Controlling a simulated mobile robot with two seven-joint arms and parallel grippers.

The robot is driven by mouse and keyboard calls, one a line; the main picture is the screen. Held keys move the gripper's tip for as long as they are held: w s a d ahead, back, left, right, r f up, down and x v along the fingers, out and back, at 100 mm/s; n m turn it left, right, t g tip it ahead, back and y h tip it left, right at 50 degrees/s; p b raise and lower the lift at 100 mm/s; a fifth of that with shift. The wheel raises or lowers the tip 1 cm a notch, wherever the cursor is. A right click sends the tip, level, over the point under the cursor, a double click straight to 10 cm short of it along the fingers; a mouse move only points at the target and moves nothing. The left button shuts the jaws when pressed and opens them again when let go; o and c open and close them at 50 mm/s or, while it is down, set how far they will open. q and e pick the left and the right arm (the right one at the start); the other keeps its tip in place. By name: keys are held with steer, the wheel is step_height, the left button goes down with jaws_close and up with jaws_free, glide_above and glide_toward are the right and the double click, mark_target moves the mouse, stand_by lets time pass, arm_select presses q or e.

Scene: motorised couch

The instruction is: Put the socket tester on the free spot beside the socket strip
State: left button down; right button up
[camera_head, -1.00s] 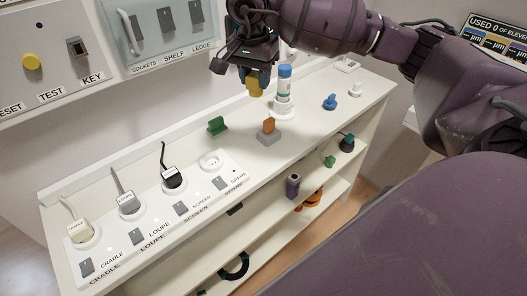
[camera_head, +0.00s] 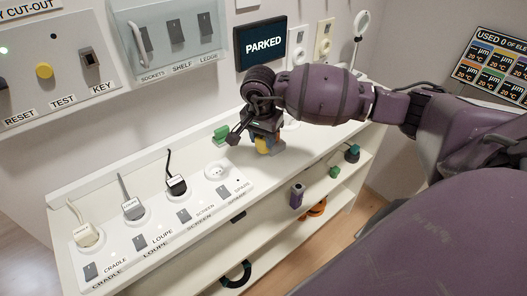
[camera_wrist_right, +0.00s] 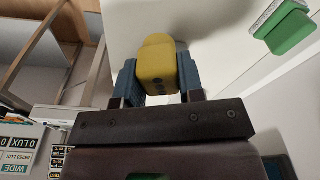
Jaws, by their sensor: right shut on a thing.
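The socket tester is a yellow block with dark holes in its end (camera_wrist_right: 158,65). My right gripper (camera_wrist_right: 160,85) is shut on it. In the head view the tester (camera_head: 263,146) is low over the white counter, right of the socket strip; I cannot tell whether it touches the counter. The white socket strip (camera_head: 150,238) has black, grey and cream plugs in the cradle, loupe and screen sockets. The spare socket (camera_head: 217,170) is empty. Bare counter (camera_head: 245,167) shows between the strip's right end and the gripper. My left gripper is not in view.
A green block (camera_head: 221,133) stands on the counter behind the strip, just left of my right gripper; it also shows in the wrist view (camera_wrist_right: 288,30). A wall panel with switches (camera_head: 160,40) is behind.

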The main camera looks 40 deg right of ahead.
mark_target(263, 152)
steer(key=shift+f, duration=0.85)
step_height(263, 152, down, 3)
steer(key=shift+f, duration=0.4)
steer(key=shift+f, duration=0.25)
steer(key=o, duration=0.9)
steer(key=shift+r, duration=0.15)
